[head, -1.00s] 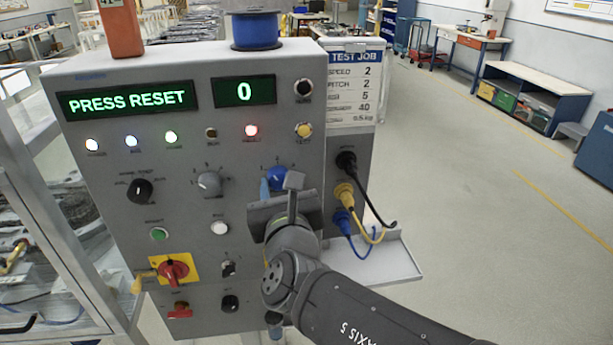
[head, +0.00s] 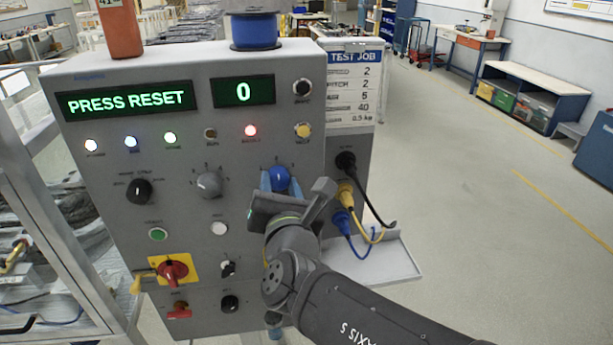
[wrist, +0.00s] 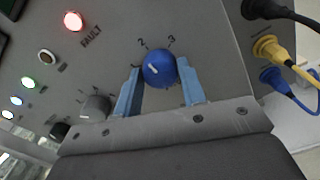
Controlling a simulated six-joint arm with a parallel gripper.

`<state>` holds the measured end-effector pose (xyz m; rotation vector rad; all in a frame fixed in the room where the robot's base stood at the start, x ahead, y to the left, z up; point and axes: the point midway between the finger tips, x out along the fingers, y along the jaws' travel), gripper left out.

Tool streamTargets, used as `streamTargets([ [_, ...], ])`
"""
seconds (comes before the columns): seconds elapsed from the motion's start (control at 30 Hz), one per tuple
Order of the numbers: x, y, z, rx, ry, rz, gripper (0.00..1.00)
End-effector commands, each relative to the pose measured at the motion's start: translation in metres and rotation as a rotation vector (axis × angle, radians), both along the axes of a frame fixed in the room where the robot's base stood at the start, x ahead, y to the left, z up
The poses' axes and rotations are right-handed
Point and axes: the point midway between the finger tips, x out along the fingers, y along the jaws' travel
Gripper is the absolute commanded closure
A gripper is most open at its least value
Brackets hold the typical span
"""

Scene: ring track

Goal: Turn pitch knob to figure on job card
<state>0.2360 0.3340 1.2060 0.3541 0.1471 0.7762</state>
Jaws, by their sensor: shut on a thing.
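The blue knob (head: 280,177) is on the right of the grey panel, with a numbered scale around it. The job card (head: 352,88) at the panel's right reads "TEST JOB", with a 2 on the pitch line.
A grey knob (head: 209,184) and black knob (head: 140,190) sit to the left. Plugged cables (head: 346,193) hang close on the right. A red switch on a yellow plate (head: 174,270) is lower left. The display (head: 128,99) reads "PRESS RESET"; the red fault lamp (head: 250,131) is lit.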

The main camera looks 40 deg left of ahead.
Motion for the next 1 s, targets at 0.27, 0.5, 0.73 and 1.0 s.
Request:
streamTargets([
  [0.27, 0.000, 0.000, 0.000, 0.001, 0.000, 0.000, 0.86],
  [0.5, 0.000, 0.000, 0.000, 0.001, 0.000, 0.000, 0.41],
  [0.73, 0.000, 0.000, 0.000, 0.001, -0.001, 0.000, 0.41],
  [1.0, -0.016, -0.015, 0.001, 0.005, -0.001, 0.003, 0.41],
])
